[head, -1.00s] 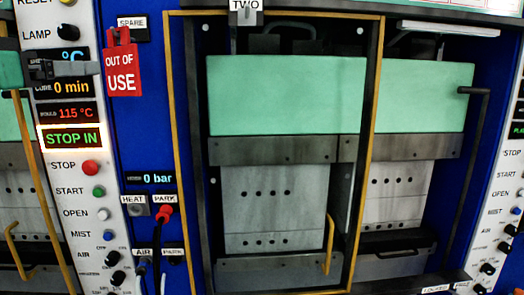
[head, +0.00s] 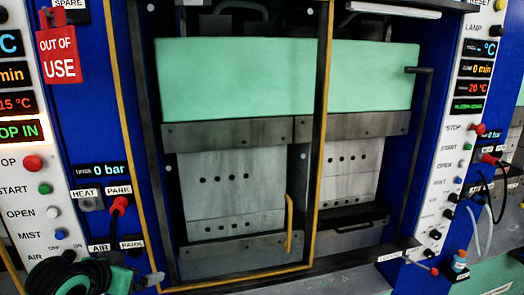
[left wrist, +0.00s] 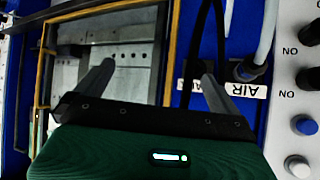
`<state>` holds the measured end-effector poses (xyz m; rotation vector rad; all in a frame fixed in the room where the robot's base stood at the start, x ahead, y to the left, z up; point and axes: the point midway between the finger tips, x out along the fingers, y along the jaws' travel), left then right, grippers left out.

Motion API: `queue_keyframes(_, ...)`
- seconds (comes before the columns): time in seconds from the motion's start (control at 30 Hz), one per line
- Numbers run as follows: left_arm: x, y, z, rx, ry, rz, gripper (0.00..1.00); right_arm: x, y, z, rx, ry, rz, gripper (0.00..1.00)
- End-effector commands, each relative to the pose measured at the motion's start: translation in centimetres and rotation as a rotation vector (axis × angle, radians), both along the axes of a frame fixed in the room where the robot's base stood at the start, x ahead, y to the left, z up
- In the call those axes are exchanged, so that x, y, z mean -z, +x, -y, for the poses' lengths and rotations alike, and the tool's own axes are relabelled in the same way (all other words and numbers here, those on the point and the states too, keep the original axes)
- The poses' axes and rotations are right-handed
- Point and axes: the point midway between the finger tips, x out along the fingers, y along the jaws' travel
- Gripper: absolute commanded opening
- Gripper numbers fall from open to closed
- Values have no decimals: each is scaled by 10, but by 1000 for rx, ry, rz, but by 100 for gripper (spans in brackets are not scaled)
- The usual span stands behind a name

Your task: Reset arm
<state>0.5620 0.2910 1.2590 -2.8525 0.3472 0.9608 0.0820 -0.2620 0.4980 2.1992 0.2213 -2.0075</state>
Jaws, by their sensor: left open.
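My left gripper (head: 122,273) is at the bottom left of the head view, low in front of the left control panel and the blue strip beside it. Its green body and dark parts partly cover the panel's lower end. In the left wrist view the left gripper (left wrist: 160,75) has its two grey fingers wide apart with nothing between them. The press with its yellow-framed door (left wrist: 168,55) and an upside-down AIR label (left wrist: 247,88) show beyond the fingers. My right gripper is in neither view.
The press (head: 232,180) has a green upper block (head: 235,80) and a yellow door handle (head: 289,222). A red OUT OF USE tag (head: 59,55) hangs at upper left. A blue bottle (head: 459,261) stands at lower right. Black cables hang near the AIR socket (left wrist: 245,70).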

Motion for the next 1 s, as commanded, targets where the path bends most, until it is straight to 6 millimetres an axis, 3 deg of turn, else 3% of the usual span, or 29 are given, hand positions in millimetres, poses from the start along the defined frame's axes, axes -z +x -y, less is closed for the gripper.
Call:
queue_keyframes(0.03,27,-12,7,0,2,-42,100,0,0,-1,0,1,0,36)
queue_keyframes(0.2,96,-54,23,-14,24,-153,100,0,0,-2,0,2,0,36)
queue_keyframes(0.5,191,-150,46,-46,65,-353,100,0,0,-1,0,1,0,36)
queue_keyframes(0.7,228,-214,55,-73,92,-471,100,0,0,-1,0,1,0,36)
queue_keyframes(1.0,254,-285,62,-105,126,-602,100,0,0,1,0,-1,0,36)
